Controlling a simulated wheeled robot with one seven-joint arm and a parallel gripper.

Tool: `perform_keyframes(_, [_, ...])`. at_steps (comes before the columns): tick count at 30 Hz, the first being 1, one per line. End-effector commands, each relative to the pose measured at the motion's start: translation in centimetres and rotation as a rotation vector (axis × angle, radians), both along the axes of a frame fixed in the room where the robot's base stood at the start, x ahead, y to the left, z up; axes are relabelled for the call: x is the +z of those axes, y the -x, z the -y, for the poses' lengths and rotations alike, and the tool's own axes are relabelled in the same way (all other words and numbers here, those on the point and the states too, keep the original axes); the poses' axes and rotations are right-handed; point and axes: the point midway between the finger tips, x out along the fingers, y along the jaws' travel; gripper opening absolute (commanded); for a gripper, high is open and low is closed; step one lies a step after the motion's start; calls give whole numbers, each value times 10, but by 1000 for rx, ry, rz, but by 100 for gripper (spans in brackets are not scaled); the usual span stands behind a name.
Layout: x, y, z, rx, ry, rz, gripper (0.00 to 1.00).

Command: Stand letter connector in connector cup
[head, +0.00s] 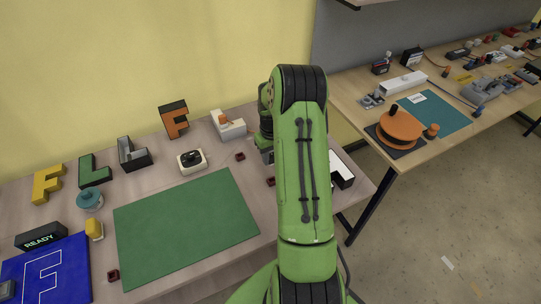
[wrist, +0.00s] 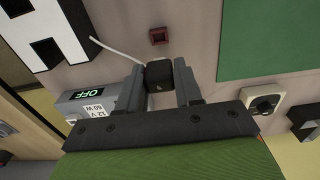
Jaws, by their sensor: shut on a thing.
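In the wrist view my gripper (wrist: 160,66) is shut on the black letter connector (wrist: 159,77), which sits between its two grey fingers. A thin white cable (wrist: 116,49) runs from the connector to a white letter with dark sides (wrist: 47,45). A small dark red square cup (wrist: 158,36) stands on the table just beyond the fingertips, apart from the connector. In the head view this cup (head: 270,181) shows beside my green arm, which hides most of my gripper and the connector. I cannot tell the connector's height above the table.
A grey power supply (wrist: 92,105) reading OFF is close beside the left finger. A green mat (head: 186,226) and a knob switch (head: 191,160) lie left of my arm.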

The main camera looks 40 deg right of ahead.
Motion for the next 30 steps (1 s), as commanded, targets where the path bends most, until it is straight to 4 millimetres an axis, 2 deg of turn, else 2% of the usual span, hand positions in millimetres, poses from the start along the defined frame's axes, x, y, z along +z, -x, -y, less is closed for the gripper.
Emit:
perform_keyframes(19, [-74, 0, 0, 0, 0, -1, 0])
perform_keyframes(23, [-81, 0, 0, 0, 0, -1, 0])
perform_keyframes(30, [-79, 0, 0, 0, 0, 0, 0])
